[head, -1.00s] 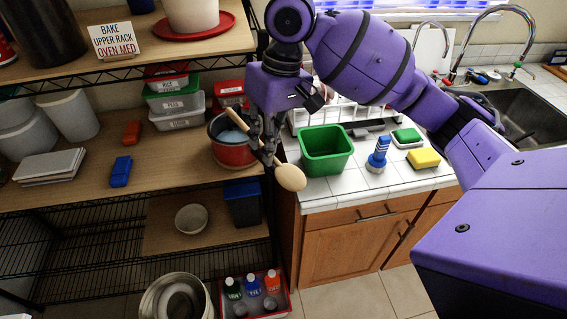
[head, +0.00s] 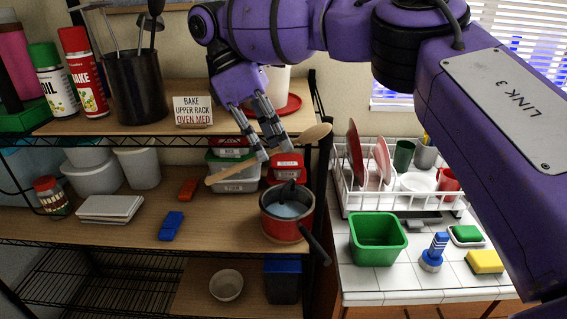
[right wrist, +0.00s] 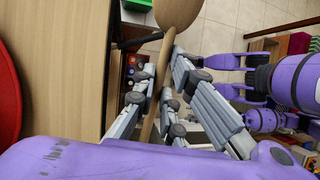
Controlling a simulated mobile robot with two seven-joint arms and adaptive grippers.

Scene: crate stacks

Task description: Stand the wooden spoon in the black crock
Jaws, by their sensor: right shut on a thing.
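My right gripper (head: 270,153) is shut on the wooden spoon (head: 318,132), around its handle. The spoon lies slanted, bowl up at the right and handle end down at the left, in front of the shelves. In the right wrist view the spoon's bowl (right wrist: 178,10) is at the top and the handle runs between my fingers (right wrist: 158,105). The black crock (head: 137,90) stands upright on the upper shelf, left of my gripper and apart from it, with several utensils in it.
A sign (head: 193,111) stands right of the crock, and red and white bottles (head: 84,75) stand left of it. A red pot (head: 286,226) with a dark handle sits below the spoon on the middle shelf. A dish rack (head: 400,200) and green bin (head: 377,240) are at right.

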